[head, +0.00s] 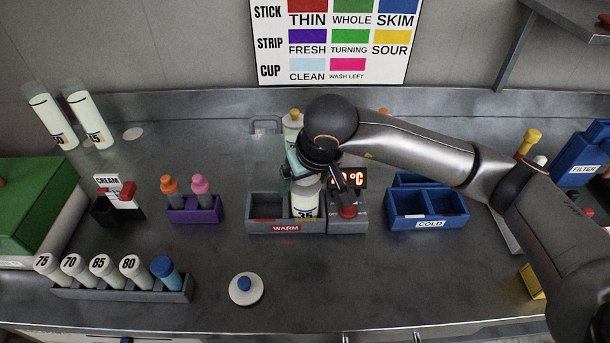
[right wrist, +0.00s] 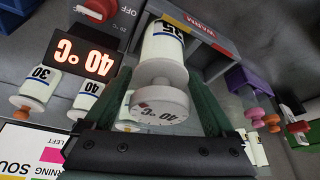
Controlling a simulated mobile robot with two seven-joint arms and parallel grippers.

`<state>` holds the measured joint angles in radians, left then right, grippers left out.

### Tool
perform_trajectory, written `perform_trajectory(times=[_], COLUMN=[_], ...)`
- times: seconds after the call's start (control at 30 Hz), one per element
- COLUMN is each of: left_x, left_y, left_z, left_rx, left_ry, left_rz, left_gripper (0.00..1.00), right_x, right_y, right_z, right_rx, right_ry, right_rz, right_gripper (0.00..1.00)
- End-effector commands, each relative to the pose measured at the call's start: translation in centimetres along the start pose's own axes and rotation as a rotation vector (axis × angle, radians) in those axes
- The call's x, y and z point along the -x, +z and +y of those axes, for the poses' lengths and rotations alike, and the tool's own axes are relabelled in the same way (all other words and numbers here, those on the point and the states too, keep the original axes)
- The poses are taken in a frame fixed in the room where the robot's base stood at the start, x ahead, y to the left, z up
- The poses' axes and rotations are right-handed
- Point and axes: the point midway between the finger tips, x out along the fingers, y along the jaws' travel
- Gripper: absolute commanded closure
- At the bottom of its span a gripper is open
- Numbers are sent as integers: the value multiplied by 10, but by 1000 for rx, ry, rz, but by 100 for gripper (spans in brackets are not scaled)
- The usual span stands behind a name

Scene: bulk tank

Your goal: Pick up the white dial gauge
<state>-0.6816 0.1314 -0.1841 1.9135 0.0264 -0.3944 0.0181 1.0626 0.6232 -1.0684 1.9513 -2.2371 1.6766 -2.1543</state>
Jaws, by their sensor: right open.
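The white dial gauge (right wrist: 160,105) shows in the right wrist view as a round white face with a scale and the number 40, upside down. It sits in front of the white cylinder marked 35 (right wrist: 163,45); whether it is fixed to it I cannot tell. My right gripper (right wrist: 166,70) is open, with one dark green finger on each side of the gauge. Contact is not clear. In the head view my right gripper (head: 318,181) hangs over the grey WARM tray (head: 285,228) and hides the gauge's details. My left gripper is not in view.
A red-knobbed heater box with a lit display (head: 349,179) stands right of the tray, then a blue COLD bin (head: 428,223). A purple rack (head: 193,215) is left. A white disc with a blue knob (head: 246,289) lies in front.

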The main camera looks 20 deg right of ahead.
Motion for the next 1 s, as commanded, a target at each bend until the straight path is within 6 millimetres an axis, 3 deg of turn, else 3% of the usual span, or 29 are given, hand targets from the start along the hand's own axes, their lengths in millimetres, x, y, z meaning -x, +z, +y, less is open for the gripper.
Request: perform_trajectory(times=[0.13,0.4,1.0], left_x=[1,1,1], left_y=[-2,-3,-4], left_z=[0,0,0], left_rx=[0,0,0], left_ry=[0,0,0], left_rz=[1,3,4], left_gripper=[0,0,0], right_x=[-17,-20,-20], right_y=[0,0,0], right_z=[-1,0,0], right_rx=[0,1,0], right_ry=[-1,-1,-1], right_rz=[-3,1,1], right_gripper=[10,10,77])
